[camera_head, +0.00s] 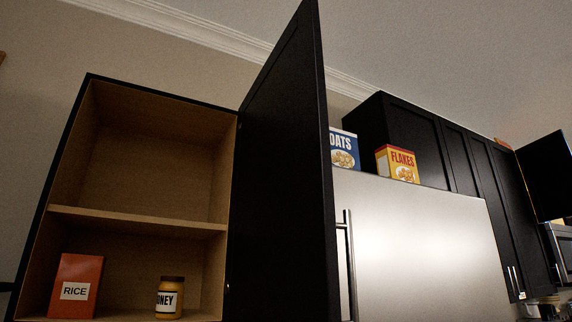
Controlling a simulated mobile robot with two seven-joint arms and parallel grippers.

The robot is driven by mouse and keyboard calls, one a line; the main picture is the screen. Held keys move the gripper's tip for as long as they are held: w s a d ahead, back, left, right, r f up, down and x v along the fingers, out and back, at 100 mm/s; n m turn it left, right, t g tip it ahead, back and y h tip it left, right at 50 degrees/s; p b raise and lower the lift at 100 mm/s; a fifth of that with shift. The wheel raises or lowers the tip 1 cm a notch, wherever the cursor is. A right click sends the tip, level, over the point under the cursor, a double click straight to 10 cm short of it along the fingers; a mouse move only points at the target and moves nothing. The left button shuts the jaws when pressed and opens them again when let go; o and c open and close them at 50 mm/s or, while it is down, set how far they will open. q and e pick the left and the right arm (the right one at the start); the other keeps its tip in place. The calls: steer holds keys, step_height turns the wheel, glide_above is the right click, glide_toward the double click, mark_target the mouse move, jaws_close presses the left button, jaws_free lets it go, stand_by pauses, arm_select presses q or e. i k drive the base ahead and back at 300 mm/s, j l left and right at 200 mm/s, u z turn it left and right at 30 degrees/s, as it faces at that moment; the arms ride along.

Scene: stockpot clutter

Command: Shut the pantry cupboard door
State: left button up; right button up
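The pantry cupboard (132,211) is at the left, a black cabinet with a wooden inside and one shelf. Its black door (283,180) stands wide open, hinged on the cupboard's right side and swung out toward me. A red rice box (77,285) and a honey jar (169,297) with a brown lid stand in the lower compartment. The upper compartment looks empty. Neither of my grippers shows in the head view.
A steel fridge (425,245) stands right of the door. A blue oats box (344,150), partly hidden by the door, and a yellow flakes box (398,164) stand on top of it. Black wall cabinets (415,140) run to the right; another open black door (547,175) is at far right.

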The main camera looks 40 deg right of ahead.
mark_target(281, 262)
steer(key=l+u, duration=0.1)
steer(key=l, duration=0.75)
steer(key=k+l, duration=0.15)
steer(key=l, duration=0.7)
steer(key=l+u, duration=0.05)
